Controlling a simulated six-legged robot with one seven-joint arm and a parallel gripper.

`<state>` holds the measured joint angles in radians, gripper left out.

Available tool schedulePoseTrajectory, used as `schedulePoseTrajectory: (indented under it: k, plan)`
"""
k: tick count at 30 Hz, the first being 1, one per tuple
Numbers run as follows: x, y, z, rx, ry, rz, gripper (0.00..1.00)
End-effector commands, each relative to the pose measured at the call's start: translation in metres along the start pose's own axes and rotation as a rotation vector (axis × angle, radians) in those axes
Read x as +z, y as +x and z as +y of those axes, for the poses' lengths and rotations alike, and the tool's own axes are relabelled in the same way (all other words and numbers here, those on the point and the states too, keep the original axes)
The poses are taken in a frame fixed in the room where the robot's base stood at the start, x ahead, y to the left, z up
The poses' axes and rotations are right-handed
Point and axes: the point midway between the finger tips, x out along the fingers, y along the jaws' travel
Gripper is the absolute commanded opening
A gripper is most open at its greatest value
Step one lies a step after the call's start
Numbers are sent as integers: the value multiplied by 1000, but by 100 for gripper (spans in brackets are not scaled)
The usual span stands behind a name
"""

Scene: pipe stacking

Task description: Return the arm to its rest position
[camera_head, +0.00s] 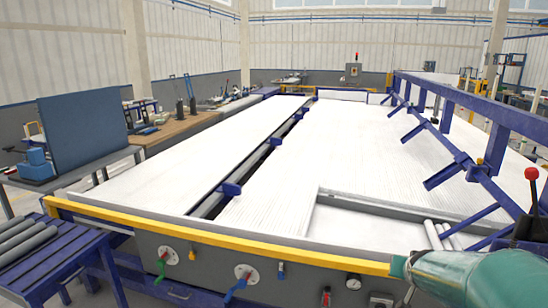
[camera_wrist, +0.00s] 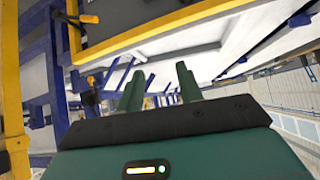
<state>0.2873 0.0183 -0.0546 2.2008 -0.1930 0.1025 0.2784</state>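My gripper (camera_wrist: 160,84) shows in the wrist view with its two dark green fingers apart and nothing between them. The wrist view is strongly tilted, with the yellow-edged machine frame beyond the fingers. In the head view, my green arm (camera_head: 462,276) enters at the lower right, in front of the machine's yellow front rail (camera_head: 215,235). The fingers cannot be made out there. Several grey pipes (camera_head: 22,241) lie side by side on the blue rack at the lower left.
A long white machine bed (camera_head: 270,215) fills the middle. A blue beam with angled arms (camera_head: 462,160) runs along its right side. A red-knobbed lever (camera_head: 531,175) stands at the right edge. A wooden workbench (camera_head: 178,130) and a blue panel (camera_head: 83,130) are on the left.

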Motion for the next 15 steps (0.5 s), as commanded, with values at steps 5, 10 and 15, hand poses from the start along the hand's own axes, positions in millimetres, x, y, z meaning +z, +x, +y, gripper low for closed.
schedulePoseTrajectory:
  k: [5, 10, 15]
  plan:
    - [22, -75, -36, -43, -78, -76, 36]
    - [58, -140, -58, -91, -161, -159, 36]
    - [103, -200, -72, -150, -252, -241, 36]
